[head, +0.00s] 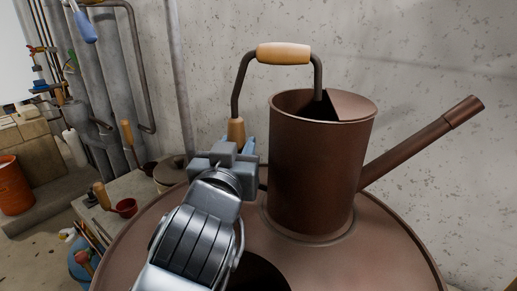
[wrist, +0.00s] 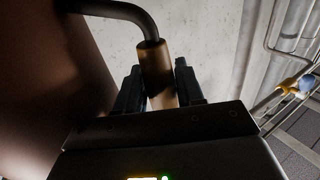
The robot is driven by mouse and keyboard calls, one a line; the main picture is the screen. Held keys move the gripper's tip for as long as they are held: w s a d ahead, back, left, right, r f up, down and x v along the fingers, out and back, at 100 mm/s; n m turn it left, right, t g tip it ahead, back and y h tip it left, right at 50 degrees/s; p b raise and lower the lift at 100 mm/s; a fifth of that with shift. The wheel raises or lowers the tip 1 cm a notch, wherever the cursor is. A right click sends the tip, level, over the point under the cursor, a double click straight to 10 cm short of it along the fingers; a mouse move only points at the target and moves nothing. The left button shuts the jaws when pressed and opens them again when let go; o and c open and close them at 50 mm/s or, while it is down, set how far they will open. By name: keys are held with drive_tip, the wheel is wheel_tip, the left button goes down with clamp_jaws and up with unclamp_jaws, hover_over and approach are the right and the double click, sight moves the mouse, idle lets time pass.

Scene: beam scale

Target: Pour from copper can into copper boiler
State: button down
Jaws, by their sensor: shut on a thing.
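The copper can (head: 315,165) is a brown watering can with a long spout pointing up to the right and a bent handle with wooden grips. It looks upright, over or on the domed top of the copper boiler (head: 400,240); I cannot tell whether its base touches. The boiler's dark round opening (head: 257,275) shows in front of the can, partly hidden by my arm. My gripper (head: 238,145) is shut on the lower wooden grip of the can's handle, left of its body. In the wrist view the jaws (wrist: 160,88) stand on both sides of that grip (wrist: 155,62). The can's contents are hidden.
Grey pipes (head: 95,80) run up the wall at left. An orange bucket (head: 14,185) is at the far left. A concrete wall is close behind the can.

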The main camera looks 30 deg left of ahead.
sight(307, 108)
drive_tip(key=shift+r, duration=0.7)
wheel_tip(307, 108, up, 3)
drive_tip(key=shift+r+p, duration=0.1)
drive_tip(key=shift+p, duration=0.85)
drive_tip(key=d+r, duration=0.2)
drive_tip(key=d, duration=0.2)
drive_tip(key=d+r+p, duration=0.1)
drive_tip(key=d+r, duration=0.1)
drive_tip(key=d, duration=0.1)
drive_tip(key=d+r+p, duration=0.1)
drive_tip(key=d+r, duration=0.1)
drive_tip(key=d, duration=0.2)
drive_tip(key=shift+w+d+r, duration=0.2)
drive_tip(key=shift+w+d, duration=0.15)
drive_tip(key=c, duration=1.3)
unclamp_jaws()
clamp_jaws()
drive_tip(key=shift+s, duration=0.1)
